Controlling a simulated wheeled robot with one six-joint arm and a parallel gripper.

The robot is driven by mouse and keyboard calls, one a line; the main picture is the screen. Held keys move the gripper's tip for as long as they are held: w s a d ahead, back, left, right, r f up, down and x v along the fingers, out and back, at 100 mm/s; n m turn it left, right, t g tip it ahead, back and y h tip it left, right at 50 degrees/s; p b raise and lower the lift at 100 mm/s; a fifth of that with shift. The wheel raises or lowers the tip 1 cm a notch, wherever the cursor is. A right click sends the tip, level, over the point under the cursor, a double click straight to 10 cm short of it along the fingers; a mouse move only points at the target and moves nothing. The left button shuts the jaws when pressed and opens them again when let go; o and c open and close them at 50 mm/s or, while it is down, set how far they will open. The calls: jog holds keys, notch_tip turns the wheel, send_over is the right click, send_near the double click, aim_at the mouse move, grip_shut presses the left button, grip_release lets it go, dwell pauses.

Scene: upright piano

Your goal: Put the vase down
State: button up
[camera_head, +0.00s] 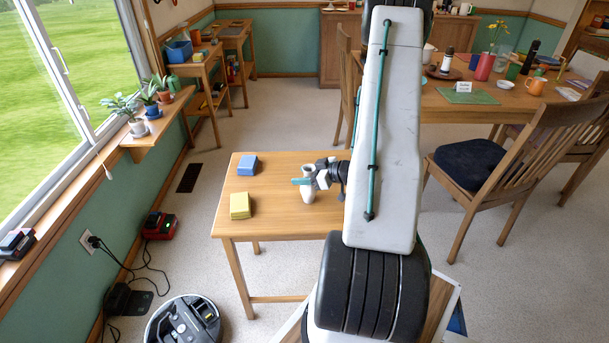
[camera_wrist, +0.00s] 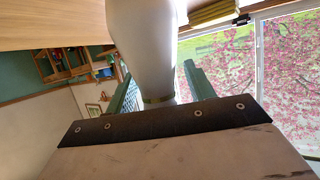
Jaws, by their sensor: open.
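The pale vase (camera_head: 308,194) looks upright on the small wooden table (camera_head: 280,215), near its middle, with its base seeming to rest on the top. My gripper (camera_head: 303,182) is at the vase's upper part, coming in from the right. In the wrist view my gripper (camera_wrist: 159,85) has its teal fingers apart, one on each side of the vase (camera_wrist: 145,45), with a gap visible at least on the right. The vase's far side is hidden.
A blue block (camera_head: 247,165) and a yellow block (camera_head: 240,206) lie on the table left of the vase. The tabletop between them is clear. A robot vacuum (camera_head: 184,322) is on the floor, and a chair (camera_head: 500,165) stands to the right.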

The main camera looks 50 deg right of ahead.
jog(key=v, duration=1.2)
jog(key=w+d+r+g+h, duration=0.1)
jog(key=w+r+g+h, duration=0.2)
jog(key=w+r+h, duration=0.5)
jog(key=w+a+r+m+g, duration=0.1)
jog(key=w+a+r, duration=0.15)
jog(key=r, duration=0.35)
jog(key=w+a+r+m+g, duration=0.1)
jog(key=a+r+g, duration=0.1)
jog(key=a+r, duration=0.25)
jog(key=s+a+r+g+y, duration=0.1)
jog(key=s+a+r+g, duration=0.1)
jog(key=s+a, duration=0.5)
jog(key=s+a+r+g+y, duration=0.2)
jog(key=s+a, duration=0.4)
jog(key=a, duration=0.7)
jog(key=s+a+r+m+g+y, duration=0.1)
jog(key=s+a+r, duration=0.3)
jog(key=s+a, duration=0.3)
jog(key=a, duration=0.4)
jog(key=shift+s+g+y, duration=0.3)
jog(key=shift+s+g, duration=0.05)
jog(key=shift+g, duration=0.05)
